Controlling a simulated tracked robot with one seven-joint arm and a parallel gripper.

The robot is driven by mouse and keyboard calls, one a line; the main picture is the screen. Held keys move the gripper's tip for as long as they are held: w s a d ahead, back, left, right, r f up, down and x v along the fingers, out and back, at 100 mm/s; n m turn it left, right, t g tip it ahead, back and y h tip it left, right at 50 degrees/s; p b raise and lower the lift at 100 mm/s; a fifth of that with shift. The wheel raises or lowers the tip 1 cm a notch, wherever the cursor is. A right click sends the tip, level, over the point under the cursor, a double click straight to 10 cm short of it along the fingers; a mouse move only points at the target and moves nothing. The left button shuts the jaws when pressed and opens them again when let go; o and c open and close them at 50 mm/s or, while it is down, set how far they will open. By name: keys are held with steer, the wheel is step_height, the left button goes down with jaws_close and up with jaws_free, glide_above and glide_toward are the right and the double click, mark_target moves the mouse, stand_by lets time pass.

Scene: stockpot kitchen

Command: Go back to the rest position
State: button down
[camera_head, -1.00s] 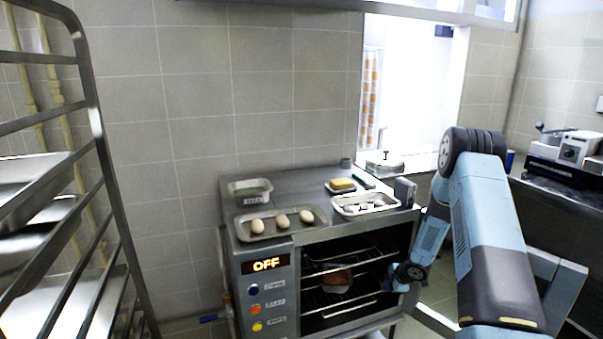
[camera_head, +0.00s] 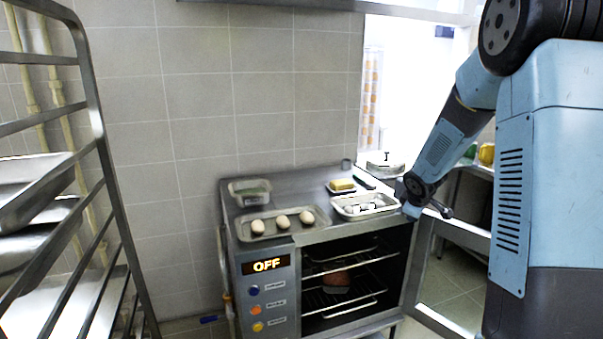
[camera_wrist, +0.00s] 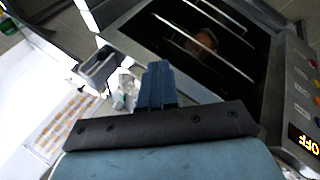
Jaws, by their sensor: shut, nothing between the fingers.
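My gripper (camera_head: 432,203) is at the end of my blue arm, just right of the oven's top right corner in the head view. In the wrist view its blue fingers (camera_wrist: 158,85) are together with nothing between them. The oven (camera_head: 340,288) stands open at the front, with wire racks inside. A reddish-brown item (camera_head: 336,282) lies on a rack; it also shows in the wrist view (camera_wrist: 207,40). The oven display reads OFF (camera_head: 267,265).
On the oven top are a tray (camera_head: 250,236) with three eggs, a tray (camera_head: 345,211) of small items, a container (camera_head: 250,191) and a yellow block (camera_head: 342,184). A metal rack (camera_head: 105,170) with trays stands at left.

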steer(key=s+a+r+m, duration=0.35)
steer(key=s+r, duration=0.55)
steer(key=s, duration=0.4)
steer(key=s+a+r+m, duration=0.3)
steer(key=s+r+m, duration=0.35)
steer(key=s, duration=0.65)
steer(key=s+a+r+g+y, duration=0.1)
steer(key=s+a, duration=0.3)
steer(key=s, duration=0.7)
steer(key=shift+s+r+y, duration=0.4)
steer(key=shift+r+y, duration=0.1)
steer(key=shift+r, duration=0.2)
